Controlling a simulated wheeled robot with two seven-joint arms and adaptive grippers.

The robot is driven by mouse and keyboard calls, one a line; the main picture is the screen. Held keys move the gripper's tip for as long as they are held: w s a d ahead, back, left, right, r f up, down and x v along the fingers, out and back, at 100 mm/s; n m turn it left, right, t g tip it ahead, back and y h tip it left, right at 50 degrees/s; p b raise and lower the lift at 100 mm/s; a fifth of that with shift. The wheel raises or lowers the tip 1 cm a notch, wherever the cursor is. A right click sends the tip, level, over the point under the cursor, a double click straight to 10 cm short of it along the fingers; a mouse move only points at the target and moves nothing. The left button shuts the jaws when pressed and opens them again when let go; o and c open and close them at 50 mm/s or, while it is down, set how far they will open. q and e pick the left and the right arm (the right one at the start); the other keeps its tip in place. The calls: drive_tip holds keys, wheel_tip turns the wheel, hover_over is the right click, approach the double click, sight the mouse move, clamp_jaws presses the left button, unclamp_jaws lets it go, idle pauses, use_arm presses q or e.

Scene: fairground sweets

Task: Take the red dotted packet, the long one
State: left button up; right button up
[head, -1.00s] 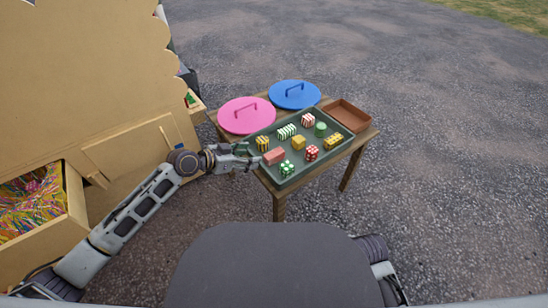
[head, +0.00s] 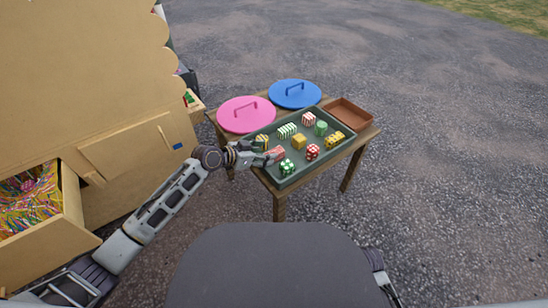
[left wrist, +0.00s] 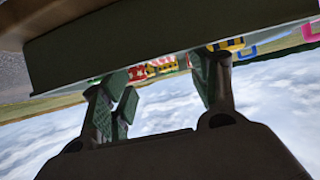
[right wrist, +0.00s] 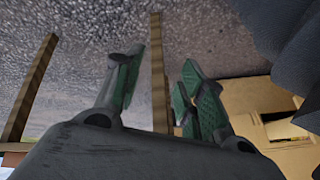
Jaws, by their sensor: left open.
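A long, plain-looking red packet (head: 278,153) lies in the green tray (head: 262,176), near its left side; the small picture does not clearly show dots. My left gripper (head: 268,156) is open at its left end, with fingers partly covering it; contact cannot be told. A shorter red packet with white dots (head: 312,152) lies to its right. In the left wrist view, my left fingers (left wrist: 163,84) are apart below the tray's edge (left wrist: 150,48), with a red packet (left wrist: 137,74) beyond. My right gripper (right wrist: 168,72) is open and empty, low beside the table legs.
Green dotted (head: 287,167), yellow (head: 299,142), striped and green packets share the tray. Pink (head: 240,119) and blue (head: 290,97) lids lie behind it. An empty brown tray (head: 348,113) sits at the table's right. The stall (head: 85,90) stands at left.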

use_arm(q)
drive_tip(key=shift+w+d+f, duration=0.15)
drive_tip(key=shift+d+f, duration=0.05)
drive_tip(key=shift+d, duration=0.1)
use_arm(e)
drive_tip(key=shift+s+f, duration=0.3)
drive_tip(key=shift+f, duration=0.15)
drive_tip(key=shift+a, duration=0.1)
